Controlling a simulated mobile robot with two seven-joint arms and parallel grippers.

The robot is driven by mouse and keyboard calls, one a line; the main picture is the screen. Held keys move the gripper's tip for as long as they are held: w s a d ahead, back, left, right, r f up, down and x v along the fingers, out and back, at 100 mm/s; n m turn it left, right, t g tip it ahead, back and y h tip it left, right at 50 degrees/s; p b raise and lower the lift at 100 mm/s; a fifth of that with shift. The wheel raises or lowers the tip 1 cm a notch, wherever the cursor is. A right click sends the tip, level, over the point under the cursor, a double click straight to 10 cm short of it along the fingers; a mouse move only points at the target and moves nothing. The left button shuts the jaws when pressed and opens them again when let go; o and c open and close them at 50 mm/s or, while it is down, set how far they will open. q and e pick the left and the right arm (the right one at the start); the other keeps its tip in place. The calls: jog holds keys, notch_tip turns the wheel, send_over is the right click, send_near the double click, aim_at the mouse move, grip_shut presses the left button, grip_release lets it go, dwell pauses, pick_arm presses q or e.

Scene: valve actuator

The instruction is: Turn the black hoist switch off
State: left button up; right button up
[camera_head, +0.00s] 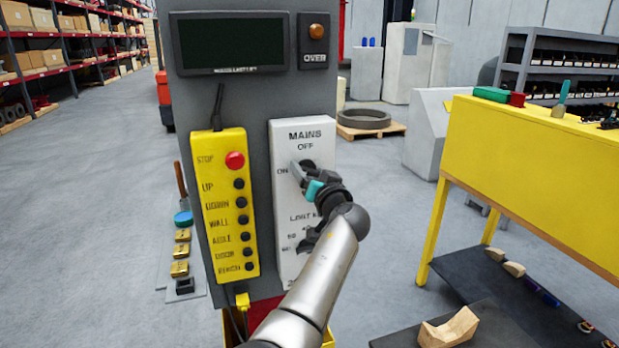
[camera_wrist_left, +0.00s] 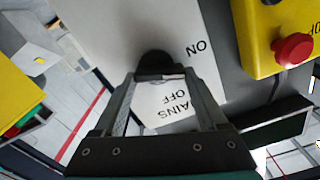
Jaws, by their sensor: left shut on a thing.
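The black hoist switch (camera_head: 309,164) is a round knob on the white panel (camera_head: 283,243), beside the words MAINS, OFF and ON. My left gripper (camera_head: 299,172) reaches it from the front and covers part of it. In the left wrist view the black switch (camera_wrist_left: 154,63) sits between the fingertips of my left gripper (camera_wrist_left: 159,78), which is shut on it. The printed OFF and ON marks show upside down there. Which mark the knob points to is hard to tell. My left arm hides part of the lower panel. My right gripper is not in view.
A yellow push-button box (camera_head: 226,205) with a red stop button (camera_head: 235,160) is close left of the panel. A dark screen (camera_head: 232,43) and an orange OVER button (camera_head: 316,32) are above. A yellow bench (camera_head: 530,160) stands at the right. Open floor lies between.

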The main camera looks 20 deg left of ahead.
pick_arm(q)
jog(key=m, duration=0.3)
jog(key=shift+r, duration=0.1)
jog(key=m, duration=0.2)
jog(key=shift+w+d+m+b, duration=0.15)
jog(key=shift+m+b, duration=0.15)
jog(key=shift+m, duration=0.1)
jog(key=m, duration=0.3)
jog(key=shift+p, duration=0.3)
jog(key=shift+w+d+m+p, duration=0.15)
jog(key=shift+m+p, duration=0.3)
jog(key=shift+m, duration=1.65)
jog(key=o, duration=1.3)
jog(key=shift+f, duration=0.2)
jog(key=shift+f, duration=0.1)
